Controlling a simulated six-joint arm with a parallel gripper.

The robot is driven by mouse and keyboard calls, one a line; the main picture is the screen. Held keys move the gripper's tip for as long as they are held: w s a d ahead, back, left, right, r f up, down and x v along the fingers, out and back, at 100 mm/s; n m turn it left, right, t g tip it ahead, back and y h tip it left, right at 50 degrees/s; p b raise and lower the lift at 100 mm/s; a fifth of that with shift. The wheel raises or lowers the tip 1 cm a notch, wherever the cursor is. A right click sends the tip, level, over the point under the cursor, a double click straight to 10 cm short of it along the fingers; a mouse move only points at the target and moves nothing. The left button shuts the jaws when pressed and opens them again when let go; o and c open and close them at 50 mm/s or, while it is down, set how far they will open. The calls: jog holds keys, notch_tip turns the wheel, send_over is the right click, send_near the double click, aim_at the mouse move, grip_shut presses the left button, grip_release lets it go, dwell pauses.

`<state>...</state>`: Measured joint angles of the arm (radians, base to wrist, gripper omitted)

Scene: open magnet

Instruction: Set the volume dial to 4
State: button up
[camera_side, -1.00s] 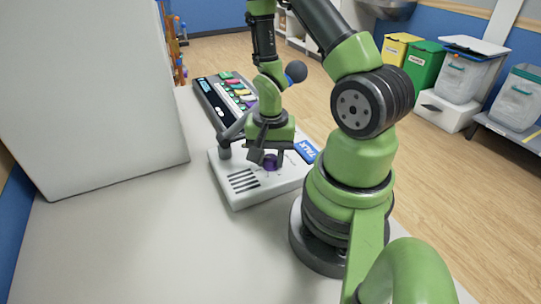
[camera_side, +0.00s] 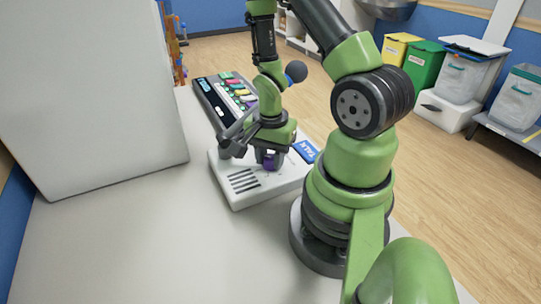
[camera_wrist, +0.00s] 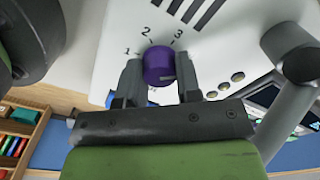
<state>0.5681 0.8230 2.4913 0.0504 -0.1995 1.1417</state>
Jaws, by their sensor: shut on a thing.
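The purple volume dial (camera_wrist: 157,68) sits on the white intercom panel (camera_side: 236,199), with the printed marks 1, 2 and 3 showing around its upper side in the wrist view. My gripper (camera_wrist: 159,78) is shut on the dial, one finger on each side. In the side view my gripper (camera_side: 271,158) is low over the panel and the dial (camera_side: 270,164) shows partly between the fingers. The 4 mark is not visible, seemingly behind the right finger. I cannot tell which mark the dial points to.
A blue TALK button (camera_side: 306,151) is right of the dial. A dark grey post and arm (camera_wrist: 289,52) stand close beside my gripper. A dark console with coloured buttons (camera_side: 232,92) lies behind the panel. A large pale box (camera_side: 92,95) stands left; the front table is clear.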

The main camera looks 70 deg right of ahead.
aim_at(269, 158)
jog(key=o, duration=0.9)
jog(key=shift+o, duration=0.2)
jog(key=shift+r, duration=0.1)
notch_tip(269, 158, up, 10)
jog(key=s+a+r+n+t+y, duration=0.2)
jog(key=a+r+n+t, duration=0.5)
jog(key=a+r+n, duration=0.6)
notch_tip(269, 158, up, 4)
jog(key=shift+a+r+n, duration=0.1)
jog(key=shift+a+n, duration=0.05)
jog(key=shift+n, duration=0.85)
